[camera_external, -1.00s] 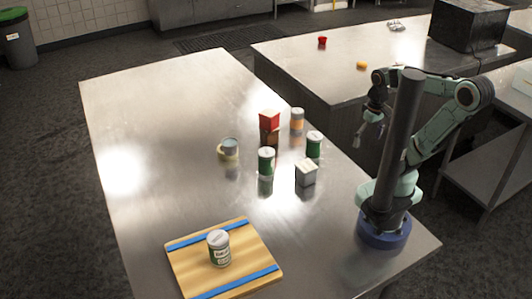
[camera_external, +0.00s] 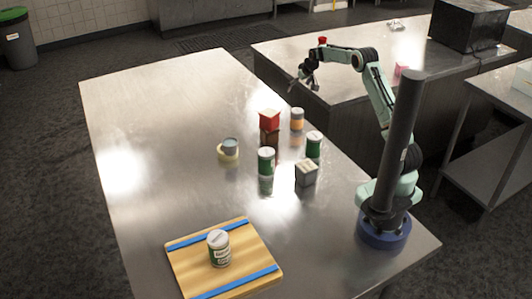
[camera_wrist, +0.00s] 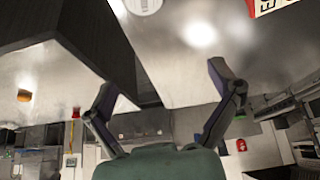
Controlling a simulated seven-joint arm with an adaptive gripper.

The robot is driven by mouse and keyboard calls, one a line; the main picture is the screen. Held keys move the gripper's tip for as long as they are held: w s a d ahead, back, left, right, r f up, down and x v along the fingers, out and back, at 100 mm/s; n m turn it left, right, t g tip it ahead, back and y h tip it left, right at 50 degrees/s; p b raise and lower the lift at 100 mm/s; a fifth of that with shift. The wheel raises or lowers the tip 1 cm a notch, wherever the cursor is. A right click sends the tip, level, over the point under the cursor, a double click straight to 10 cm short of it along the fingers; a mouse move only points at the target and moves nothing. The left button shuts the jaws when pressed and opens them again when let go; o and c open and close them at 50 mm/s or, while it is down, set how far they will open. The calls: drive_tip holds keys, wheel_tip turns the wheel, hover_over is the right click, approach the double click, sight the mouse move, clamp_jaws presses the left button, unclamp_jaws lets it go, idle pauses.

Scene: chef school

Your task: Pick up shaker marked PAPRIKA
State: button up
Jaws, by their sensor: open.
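Several shakers with pale lids stand on the steel table; their labels are too small to read, so I cannot tell which says PAPRIKA. One orange-banded shaker (camera_external: 297,119) is at the back. Two green shakers (camera_external: 266,163) (camera_external: 314,145) stand nearer. Another green-and-white shaker (camera_external: 219,250) stands upright on the wooden board. My gripper (camera_external: 301,82) is raised behind the group, open and empty, apart from every shaker. In the wrist view its spread fingers (camera_wrist: 162,82) have nothing between them. A white round lid (camera_wrist: 143,4) shows at that view's top edge.
A red box (camera_external: 269,120), a grey cube (camera_external: 306,173) and a pale roll with a can (camera_external: 228,150) stand among the shakers. The wooden board (camera_external: 262,258) has blue strips. The table's left side is clear. A second steel table (camera_external: 275,53) stands behind.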

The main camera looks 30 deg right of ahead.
sight(299, 112)
drive_tip(key=shift+g, duration=0.9)
drive_tip(key=f, duration=0.3)
drive_tip(key=s+f, duration=0.1)
drive_tip(key=f, duration=0.5)
drive_tip(key=shift+s+d, duration=0.15)
drive_tip(key=shift+d, duration=0.25)
drive_tip(key=x, duration=0.5)
drive_tip(key=shift+w+f, duration=0.2)
drive_tip(key=shift+f, duration=0.35)
drive_tip(key=c, duration=1.3)
